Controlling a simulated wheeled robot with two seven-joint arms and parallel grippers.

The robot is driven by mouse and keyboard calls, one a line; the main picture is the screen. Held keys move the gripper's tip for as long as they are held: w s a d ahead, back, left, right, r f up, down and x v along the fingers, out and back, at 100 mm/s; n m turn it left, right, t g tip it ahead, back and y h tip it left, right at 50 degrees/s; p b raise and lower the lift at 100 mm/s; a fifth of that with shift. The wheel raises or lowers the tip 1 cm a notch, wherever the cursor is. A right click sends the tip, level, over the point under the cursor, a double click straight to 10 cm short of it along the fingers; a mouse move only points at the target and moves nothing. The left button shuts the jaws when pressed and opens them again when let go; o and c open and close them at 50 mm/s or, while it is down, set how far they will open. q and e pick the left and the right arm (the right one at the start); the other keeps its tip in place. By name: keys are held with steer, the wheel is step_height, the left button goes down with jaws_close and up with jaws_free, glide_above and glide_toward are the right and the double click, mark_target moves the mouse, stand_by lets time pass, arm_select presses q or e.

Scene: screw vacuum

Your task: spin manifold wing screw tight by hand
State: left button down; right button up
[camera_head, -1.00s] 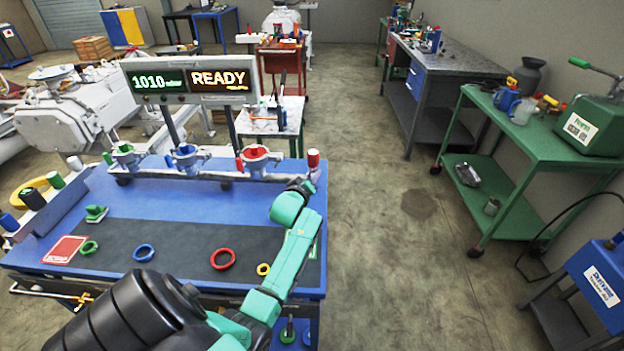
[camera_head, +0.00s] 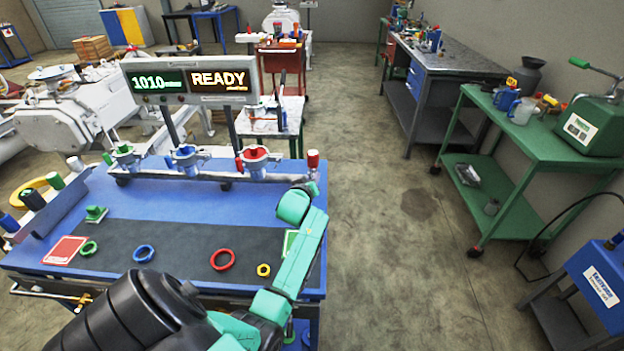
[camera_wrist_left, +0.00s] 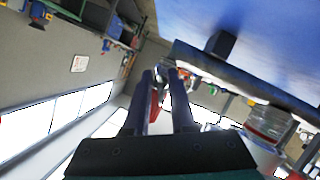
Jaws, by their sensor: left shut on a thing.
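The manifold (camera_head: 215,178) is a pale horizontal pipe along the back of the blue bench, with green-, blue- and red-marked ports. A red-capped fitting (camera_head: 313,160) stands at its right end. My left gripper (camera_head: 311,187) is at that right end, just below the red cap, small and partly hidden by my teal wrist. In the left wrist view my left gripper (camera_wrist_left: 163,76) has its two dark fingers close together, with a small light metal part at the tips. I cannot make out the wing screw's shape or angle. My right gripper is not in view.
The display (camera_head: 192,80) reads 1010 and READY. Red (camera_head: 222,260), blue (camera_head: 144,253), green and yellow rings lie on the dark mat, beside a red card (camera_head: 65,250). A rack of capped cylinders stands at left. The floor right of the bench is open, up to the green cart (camera_head: 540,130).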

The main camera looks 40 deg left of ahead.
arm_select(q)
steer(key=shift+f+m+g, duration=0.15)
steer(key=shift+m+g, duration=0.15)
steer(key=shift+m, duration=0.3)
steer(key=shift+f+m+g+y+b, duration=0.1)
steer(key=shift+m+g+y+b, duration=0.4)
steer(key=shift+m+y+b, duration=0.35)
steer(key=m+y+b, duration=0.1)
steer(key=m+b, duration=0.1)
steer(key=b, duration=0.1)
steer(key=shift+f+m+g, duration=0.1)
steer(key=shift+m+g, duration=0.15)
steer(key=shift+g, duration=0.15)
steer(key=shift+m+g+y+b, duration=0.4)
steer(key=shift+m+y+b, duration=0.35)
steer(key=shift+m+b, duration=0.3)
steer(key=shift+r, duration=0.2)
steer(key=c, duration=1)
jaws_free()
steer(key=shift+d+r, duration=0.1)
